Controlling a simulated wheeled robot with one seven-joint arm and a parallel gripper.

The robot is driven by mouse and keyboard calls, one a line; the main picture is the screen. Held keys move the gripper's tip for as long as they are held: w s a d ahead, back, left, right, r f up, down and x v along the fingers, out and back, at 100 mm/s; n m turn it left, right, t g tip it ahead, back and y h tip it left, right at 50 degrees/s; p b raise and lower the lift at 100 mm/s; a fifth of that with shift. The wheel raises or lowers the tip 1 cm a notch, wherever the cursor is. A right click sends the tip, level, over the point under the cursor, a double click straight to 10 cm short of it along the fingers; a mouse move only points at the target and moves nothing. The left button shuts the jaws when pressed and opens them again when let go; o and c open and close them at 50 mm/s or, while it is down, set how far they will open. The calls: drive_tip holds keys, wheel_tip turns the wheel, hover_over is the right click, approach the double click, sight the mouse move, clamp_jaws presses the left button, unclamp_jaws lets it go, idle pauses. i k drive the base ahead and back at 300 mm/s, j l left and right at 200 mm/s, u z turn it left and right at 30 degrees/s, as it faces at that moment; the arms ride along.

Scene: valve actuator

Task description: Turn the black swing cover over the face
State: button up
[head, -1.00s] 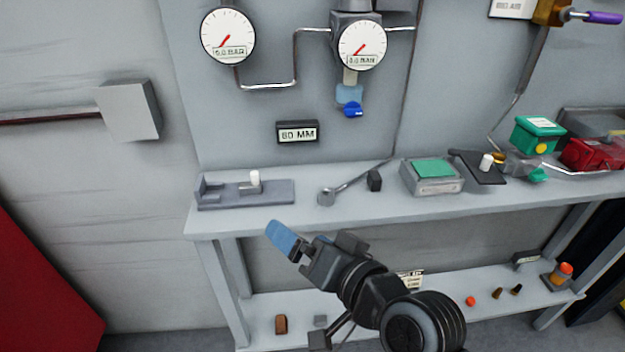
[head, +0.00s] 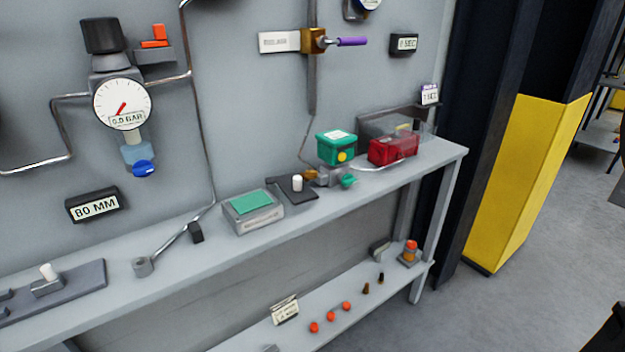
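The black swing cover (head: 284,183) is a flat dark plate with an upright white knob (head: 297,183), on the bench at the middle of the head view. To its left, a grey block (head: 255,219) has a green top face (head: 251,201). The plate lies beside this block, and the green face is uncovered. I cannot tell how the cover is hinged. My gripper is not in view.
A green box (head: 336,147) on a valve body and a red box (head: 392,150) stand right of the cover. A lever (head: 175,240) and a slide plate (head: 75,288) lie to the left. The lower shelf (head: 340,318) holds small orange parts. Open floor is at right.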

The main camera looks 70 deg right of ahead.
sight(292, 185)
drive_tip(key=k+l, duration=0.1)
drive_tip(key=l, duration=1.25)
drive_tip(key=k+l, duration=0.15)
drive_tip(key=l, duration=0.5)
drive_tip(key=k+j, duration=0.1)
drive_tip(key=j, duration=0.25)
drive_tip(key=k+j, duration=0.1)
drive_tip(key=j, duration=0.25)
drive_tip(key=k+j+u, duration=0.1)
drive_tip(key=j, duration=0.25)
